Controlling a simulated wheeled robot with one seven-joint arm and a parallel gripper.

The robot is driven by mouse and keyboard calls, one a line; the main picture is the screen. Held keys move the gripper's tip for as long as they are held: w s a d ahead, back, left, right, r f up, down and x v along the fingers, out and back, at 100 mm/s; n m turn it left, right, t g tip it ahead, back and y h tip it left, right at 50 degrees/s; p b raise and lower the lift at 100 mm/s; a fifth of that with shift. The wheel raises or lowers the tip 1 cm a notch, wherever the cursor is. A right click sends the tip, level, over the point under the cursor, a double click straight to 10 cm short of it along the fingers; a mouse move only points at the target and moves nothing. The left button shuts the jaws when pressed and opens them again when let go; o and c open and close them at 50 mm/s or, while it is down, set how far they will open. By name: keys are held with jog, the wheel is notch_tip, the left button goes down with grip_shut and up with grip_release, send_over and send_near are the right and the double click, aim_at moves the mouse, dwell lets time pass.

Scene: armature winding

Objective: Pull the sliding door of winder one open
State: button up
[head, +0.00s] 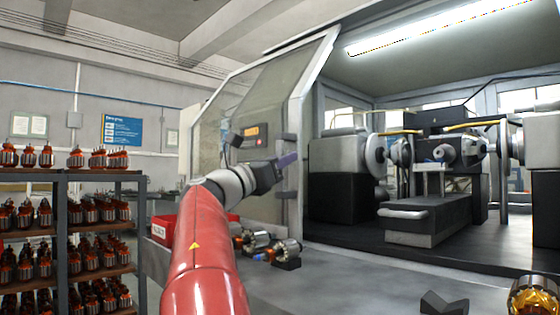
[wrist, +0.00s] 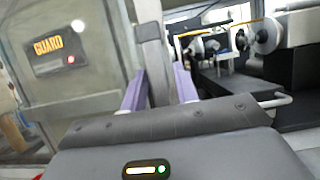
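The sliding door (head: 226,110) of the winder is a framed, cloudy see-through panel left of centre in the head view. The winder's front stands open to the right of it. The door handle is an upright grey bar (wrist: 157,75) near the door's right edge, with dark brackets above and below my gripper. My gripper (head: 290,160) is at this handle. In the wrist view its two purple fingers (wrist: 160,88) lie close on either side of the bar and appear shut on it. The GUARD panel (wrist: 58,50) with a red light is on the door.
Inside the winder (head: 430,200) are spindles and a dark bench. A grey worktop (head: 350,280) in front holds armatures (head: 262,245) and a dark V-shaped block (head: 444,304). A rack (head: 62,180) of armatures stands at left, with a red bin (head: 163,229) beside my arm.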

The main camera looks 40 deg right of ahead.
jog(key=shift+o, duration=0.9)
jog(key=shift+a+f, duration=0.2)
jog(key=b+v, duration=0.3)
jog(key=v, duration=0.4)
jog(key=shift+a, duration=0.2)
jog(key=shift+r, duration=0.1)
